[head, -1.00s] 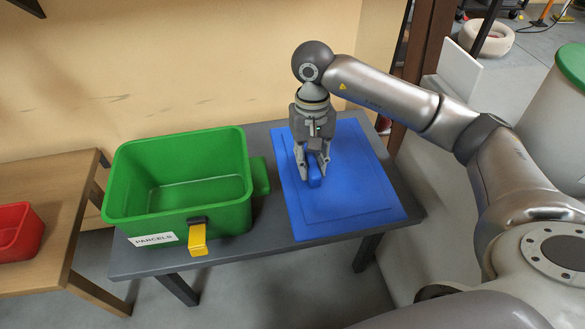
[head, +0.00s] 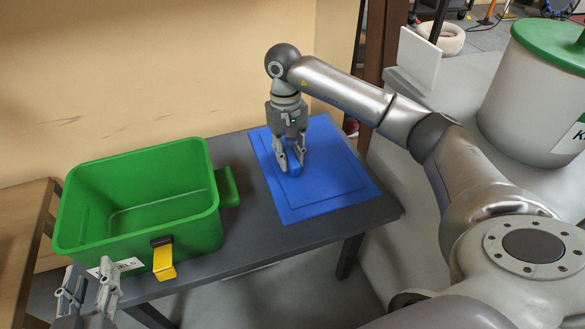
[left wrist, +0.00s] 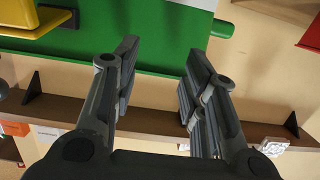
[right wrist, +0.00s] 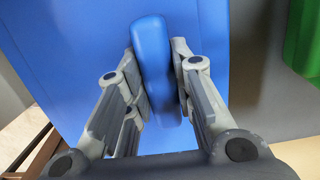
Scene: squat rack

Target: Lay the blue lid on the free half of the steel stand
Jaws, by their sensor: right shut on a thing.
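The blue lid (head: 326,196) is a flat rectangle with a raised middle and a bar handle; it lies flat at the right half of the grey steel stand (head: 243,246). I cannot tell if its whole underside touches the top. My right gripper (head: 291,171) points down and is shut on the lid's handle, which shows between its fingers in the right wrist view (right wrist: 154,65). My left gripper (head: 90,290) is open and empty at the lower left, in front of the green bin; its fingers stand apart in the left wrist view (left wrist: 158,75).
A green bin (head: 190,222) with a yellow latch (head: 164,263) and a paper label stands on the left half of the stand. A wooden table (head: 22,220) is at the far left. A white drum with a green lid (head: 545,90) stands at the right.

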